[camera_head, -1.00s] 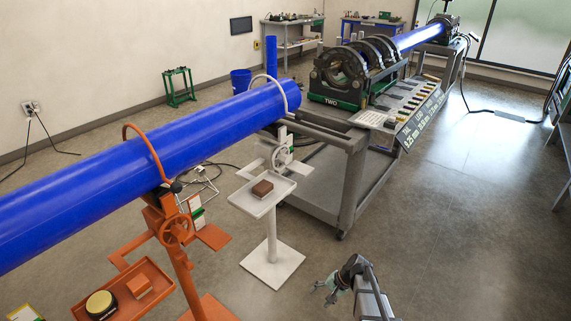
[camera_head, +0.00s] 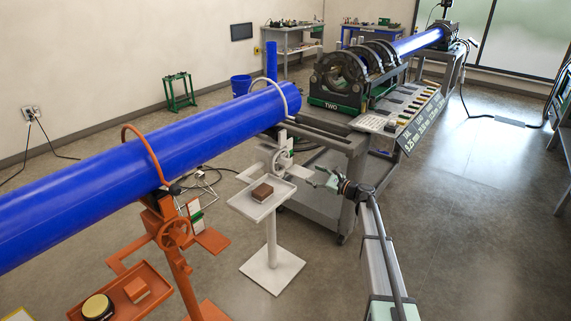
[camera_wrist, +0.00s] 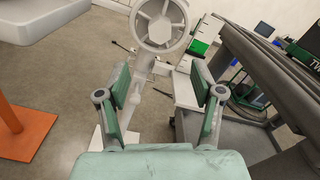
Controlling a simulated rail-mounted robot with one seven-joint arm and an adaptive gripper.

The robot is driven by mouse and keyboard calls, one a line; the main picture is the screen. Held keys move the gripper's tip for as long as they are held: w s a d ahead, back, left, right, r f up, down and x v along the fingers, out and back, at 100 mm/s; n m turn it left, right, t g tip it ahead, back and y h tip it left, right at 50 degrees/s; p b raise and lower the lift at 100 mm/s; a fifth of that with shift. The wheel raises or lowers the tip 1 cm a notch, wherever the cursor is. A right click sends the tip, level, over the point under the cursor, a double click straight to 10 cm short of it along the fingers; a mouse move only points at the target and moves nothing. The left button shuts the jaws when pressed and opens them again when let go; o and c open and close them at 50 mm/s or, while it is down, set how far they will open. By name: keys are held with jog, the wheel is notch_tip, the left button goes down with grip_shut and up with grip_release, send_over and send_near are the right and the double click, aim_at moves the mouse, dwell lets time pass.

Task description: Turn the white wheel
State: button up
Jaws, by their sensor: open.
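The white wheel (camera_head: 282,161) is on the upper part of a white pipe stand (camera_head: 271,245), just below the end of the blue pipe. In the wrist view the white wheel (camera_wrist: 160,22) is at the top centre, beyond the fingertips, with its spokes and hub visible. My gripper (camera_head: 322,181) is to the right of the wheel and a little lower in the head view, apart from it. In the wrist view my gripper (camera_wrist: 160,88) has its green-padded fingers spread wide with nothing between them.
The white stand's tray (camera_head: 245,209) holds a brown block (camera_head: 262,192). The blue pipe (camera_head: 150,160) runs above both stands. An orange stand (camera_head: 176,255) is at left. The fusion cart (camera_head: 345,150) stands close behind and right of my gripper.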

aim_at(288, 164)
jog(key=p+x, duration=0.2)
jog(key=x, duration=1.3)
jog(key=shift+a, duration=0.25)
